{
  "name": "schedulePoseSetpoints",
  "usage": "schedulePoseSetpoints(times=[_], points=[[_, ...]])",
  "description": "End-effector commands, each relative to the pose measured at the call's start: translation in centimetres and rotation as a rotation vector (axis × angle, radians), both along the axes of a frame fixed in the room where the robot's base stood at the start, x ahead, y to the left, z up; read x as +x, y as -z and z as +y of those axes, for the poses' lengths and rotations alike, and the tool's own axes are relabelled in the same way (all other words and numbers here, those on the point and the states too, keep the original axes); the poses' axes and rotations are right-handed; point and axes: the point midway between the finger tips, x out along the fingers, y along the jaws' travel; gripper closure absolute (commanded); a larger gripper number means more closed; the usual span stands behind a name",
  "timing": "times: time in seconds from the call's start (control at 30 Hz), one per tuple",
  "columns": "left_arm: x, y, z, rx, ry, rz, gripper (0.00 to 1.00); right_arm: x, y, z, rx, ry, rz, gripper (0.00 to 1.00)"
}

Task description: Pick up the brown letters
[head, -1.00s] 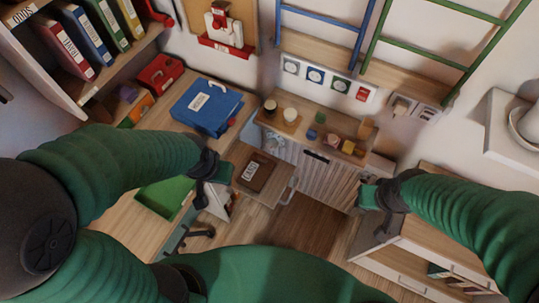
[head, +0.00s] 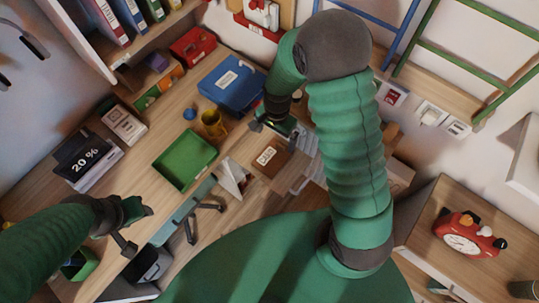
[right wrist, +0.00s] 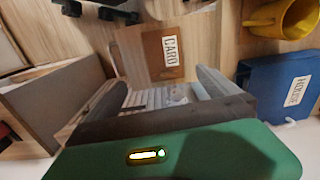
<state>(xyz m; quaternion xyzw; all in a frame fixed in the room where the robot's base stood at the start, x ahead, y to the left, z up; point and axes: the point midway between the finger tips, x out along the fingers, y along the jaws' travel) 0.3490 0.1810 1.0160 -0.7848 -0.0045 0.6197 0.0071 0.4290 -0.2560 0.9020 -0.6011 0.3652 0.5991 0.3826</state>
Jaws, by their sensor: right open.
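The brown letters (head: 270,158) show as a flat brown packet with a white label. They lie on a light wooden surface beside the desk, and they also show in the right wrist view (right wrist: 168,52). My right gripper (head: 272,128) is open and empty, just beyond the packet in the head view. In the right wrist view its two fingers (right wrist: 163,92) stand apart, with the packet beyond them and not between them. My left gripper (head: 135,226) is over the desk's near left part, away from the packet. Its fingers look apart and empty.
A blue binder (head: 232,86), a yellow mug (head: 213,124) and a green tray (head: 184,158) are on the desk. A red alarm clock (head: 467,236) stands on the right cabinet. My right arm hides much of the middle cabinet.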

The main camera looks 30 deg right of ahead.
Motion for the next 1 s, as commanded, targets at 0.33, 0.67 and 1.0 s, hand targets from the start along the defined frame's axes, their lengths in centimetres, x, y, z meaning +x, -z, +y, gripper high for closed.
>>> schedulePoseSetpoints(times=[0.33,0.67,1.0], points=[[0.0,0.0,0.1,0.001,-0.002,0.000,0.53,0.0,7.7,0.7,-0.007,0.066,0.020,0.00],[0.0,-0.2,0.0,0.000,-0.001,0.000,0.53,0.1,13.1,-0.2,0.003,0.066,0.017,0.00],[0.0,-0.8,0.0,0.000,-0.001,0.000,0.53,0.1,17.4,0.4,-0.006,0.062,0.013,0.00]])
